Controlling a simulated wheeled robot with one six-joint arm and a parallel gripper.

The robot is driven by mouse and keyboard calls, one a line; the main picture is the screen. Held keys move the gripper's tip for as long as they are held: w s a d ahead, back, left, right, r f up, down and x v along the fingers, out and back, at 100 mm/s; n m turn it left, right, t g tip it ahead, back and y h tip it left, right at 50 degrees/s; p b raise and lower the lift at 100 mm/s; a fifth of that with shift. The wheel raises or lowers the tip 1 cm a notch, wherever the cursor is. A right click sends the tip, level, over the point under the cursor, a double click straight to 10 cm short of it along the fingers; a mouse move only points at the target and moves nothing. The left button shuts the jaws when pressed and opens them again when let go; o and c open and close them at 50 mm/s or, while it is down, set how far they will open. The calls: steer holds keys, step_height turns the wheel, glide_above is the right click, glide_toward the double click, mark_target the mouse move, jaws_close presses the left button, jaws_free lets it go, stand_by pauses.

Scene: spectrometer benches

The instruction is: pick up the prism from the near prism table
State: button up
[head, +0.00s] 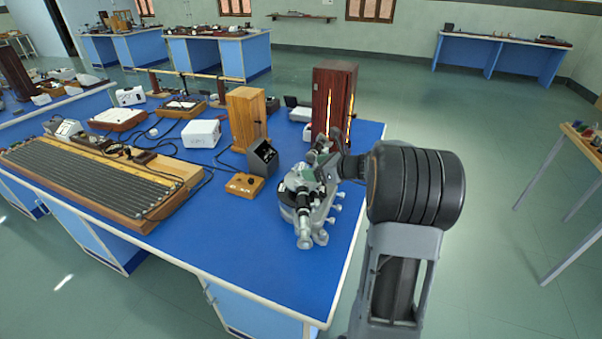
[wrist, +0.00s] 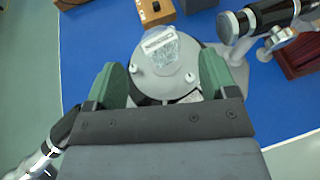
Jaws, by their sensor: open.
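The near spectrometer (head: 300,205) stands near the right edge of the blue bench, partly hidden by my arm in the head view. Its round grey prism table (wrist: 163,72) is in the middle of the wrist view, with two small white posts on top. The prism (wrist: 160,46), clear and glassy, is at the far part of that table. My gripper (wrist: 160,82) is open, its green pads either side of the near part of the prism table. The prism is ahead of the pads, and nothing is between them that I can tell is gripped. In the head view my gripper (head: 325,165) is over the spectrometer.
The spectrometer's telescope tube (wrist: 262,18) is at the upper right of the wrist view, and another tube (wrist: 45,150) is at the lower left. A tall dark wooden case (head: 334,100) stands behind the spectrometer. A small wooden box (head: 244,185) lies to its left.

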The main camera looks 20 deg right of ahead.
mark_target(302, 166)
steer(key=shift+p+x, duration=0.3)
steer(key=shift+x, duration=2.65)
steer(key=shift+s+f, duration=0.1)
steer(key=shift+c, duration=0.3)
steer(key=c, duration=0.9)
steer(key=shift+c, duration=0.3)
